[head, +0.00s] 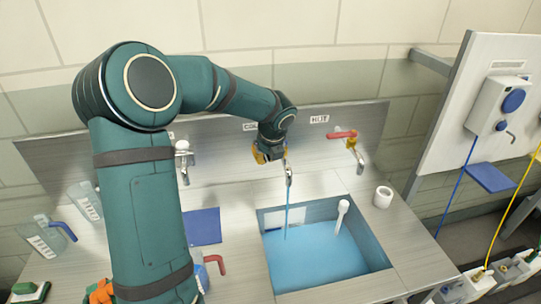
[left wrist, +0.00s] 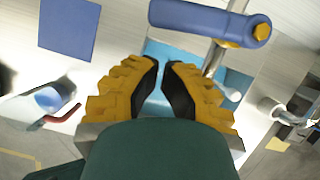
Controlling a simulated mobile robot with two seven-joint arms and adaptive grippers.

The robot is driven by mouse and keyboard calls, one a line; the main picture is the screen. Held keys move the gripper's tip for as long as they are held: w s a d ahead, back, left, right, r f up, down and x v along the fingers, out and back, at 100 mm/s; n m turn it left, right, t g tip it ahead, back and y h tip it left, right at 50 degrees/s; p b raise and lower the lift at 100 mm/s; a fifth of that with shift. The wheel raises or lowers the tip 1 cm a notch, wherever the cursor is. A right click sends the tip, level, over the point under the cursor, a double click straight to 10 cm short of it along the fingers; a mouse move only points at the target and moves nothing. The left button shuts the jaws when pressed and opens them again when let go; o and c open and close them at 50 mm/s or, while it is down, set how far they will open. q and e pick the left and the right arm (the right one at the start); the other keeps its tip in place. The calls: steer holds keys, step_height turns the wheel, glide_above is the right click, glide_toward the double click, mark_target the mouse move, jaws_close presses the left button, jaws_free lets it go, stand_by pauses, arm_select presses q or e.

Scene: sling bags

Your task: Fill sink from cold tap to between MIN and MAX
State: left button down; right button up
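The sink (head: 380,246) holds blue water (head: 315,262). A blue stream (head: 287,218) falls into it from the spout (head: 289,176). A pale panel (head: 290,213) shows on the sink's back wall; MIN and MAX marks cannot be read. My left gripper (head: 266,153) is beside the cold tap, under the partly hidden cold label (head: 249,127). In the left wrist view, the blue tap lever (left wrist: 205,18) lies just beyond my left fingertips (left wrist: 164,64), apart from them. A narrow gap shows between the fingers, with nothing held. My right gripper is not in view.
A white upright pipe (head: 341,216) stands in the sink. The red hot tap (head: 343,134) is to the right. A white cup (head: 383,197) stands on the right counter. A blue mat (head: 203,226), a red-handled jug (head: 214,266) and labelled bottles (head: 42,237) are on the left.

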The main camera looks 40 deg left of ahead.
arm_select(q)
steer(key=shift+w+a, duration=0.4)
steer(key=shift+a, duration=0.4)
steer(key=a+m+p, duration=0.1)
steer(key=p, duration=0.2)
steer(key=shift+w+a+p, duration=0.1)
steer(key=shift+a+p, duration=0.3)
steer(key=shift+d, duration=0.15)
